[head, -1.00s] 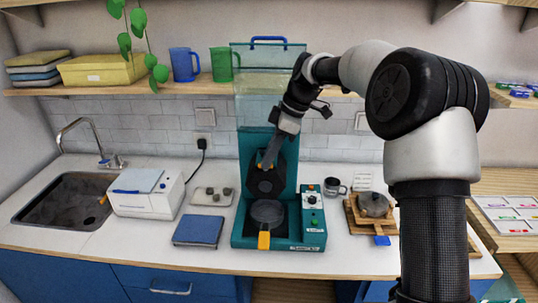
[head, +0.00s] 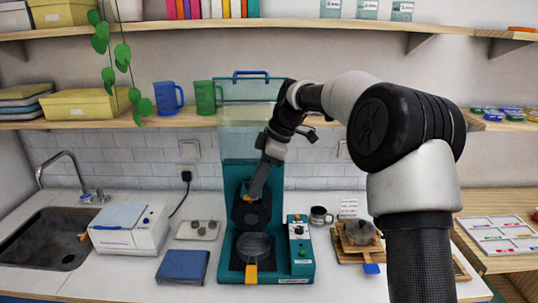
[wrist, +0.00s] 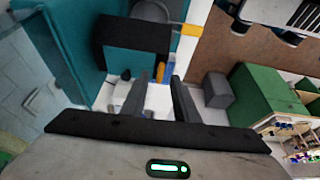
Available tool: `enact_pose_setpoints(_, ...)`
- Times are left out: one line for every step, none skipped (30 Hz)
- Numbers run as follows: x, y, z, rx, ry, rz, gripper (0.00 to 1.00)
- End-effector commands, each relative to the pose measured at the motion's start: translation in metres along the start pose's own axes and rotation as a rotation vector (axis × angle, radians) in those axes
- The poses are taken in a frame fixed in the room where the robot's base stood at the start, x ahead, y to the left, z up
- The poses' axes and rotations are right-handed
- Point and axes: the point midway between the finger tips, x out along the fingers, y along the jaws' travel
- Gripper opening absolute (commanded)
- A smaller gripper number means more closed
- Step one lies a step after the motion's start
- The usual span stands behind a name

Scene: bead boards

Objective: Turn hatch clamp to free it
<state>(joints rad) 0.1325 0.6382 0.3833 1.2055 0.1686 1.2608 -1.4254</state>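The teal machine (head: 238,170) stands on the counter with a clear upper part. On its front is a dark many-sided hatch (head: 251,213). A small orange piece (head: 245,188) shows at its top, partly behind my gripper (head: 251,194); I cannot tell whether this is the clamp, or whether my gripper touches it. Below sits a round grey pan (head: 253,246) with an orange handle (head: 251,272). In the wrist view my gripper (wrist: 160,76) has its two dark fingers apart, with nothing clearly held. An orange strip (wrist: 160,72) shows beyond the fingertips.
A control panel (head: 299,245) forms the machine's right side. A white box appliance (head: 130,232) and a blue book-like block (head: 183,266) lie to the left. A metal cup (head: 319,216) and a kettle on a wooden board (head: 358,234) stand right. A shelf (head: 60,124) runs behind.

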Motion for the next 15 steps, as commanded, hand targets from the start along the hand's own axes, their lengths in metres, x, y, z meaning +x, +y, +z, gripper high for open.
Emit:
enact_pose_setpoints(-0.012, 0.001, 0.0, 0.0, 0.0, 0.005, 0.27)
enact_pose_setpoints(-0.018, 0.001, 0.0, 0.0, 0.0, 0.005, 0.27)
enact_pose_setpoints(-0.028, 0.001, 0.0, 0.0, 0.001, 0.006, 0.27)
enact_pose_setpoints(-0.035, 0.001, 0.0, 0.0, 0.0, 0.005, 0.27)
enact_pose_setpoints(-0.043, 0.001, 0.0, 0.0, 0.0, 0.007, 0.27)
enact_pose_setpoints(-0.054, 0.001, 0.0, 0.0, 0.001, 0.006, 0.27)
enact_pose_setpoints(-0.061, 0.001, 0.0, 0.0, 0.001, 0.006, 0.27)
enact_pose_setpoints(-0.069, 0.001, 0.0, 0.0, 0.0, 0.006, 0.27)
enact_pose_setpoints(-0.079, 0.001, -0.001, 0.0, 0.001, 0.006, 0.27)
enact_pose_setpoints(-0.087, 0.001, -0.001, 0.0, 0.001, 0.005, 0.27)
enact_pose_setpoints(-0.094, 0.001, -0.001, 0.0, 0.001, 0.005, 0.27)
enact_pose_setpoints(-0.103, 0.001, -0.001, 0.0, 0.0, 0.005, 0.27)
enact_pose_setpoints(-0.11, 0.001, -0.001, -0.001, 0.0, 0.004, 0.27)
enact_pose_setpoints(-0.116, 0.001, -0.001, 0.0, 0.0, 0.004, 0.27)
enact_pose_setpoints(-0.123, 0.001, -0.001, 0.0, 0.0, 0.003, 0.27)
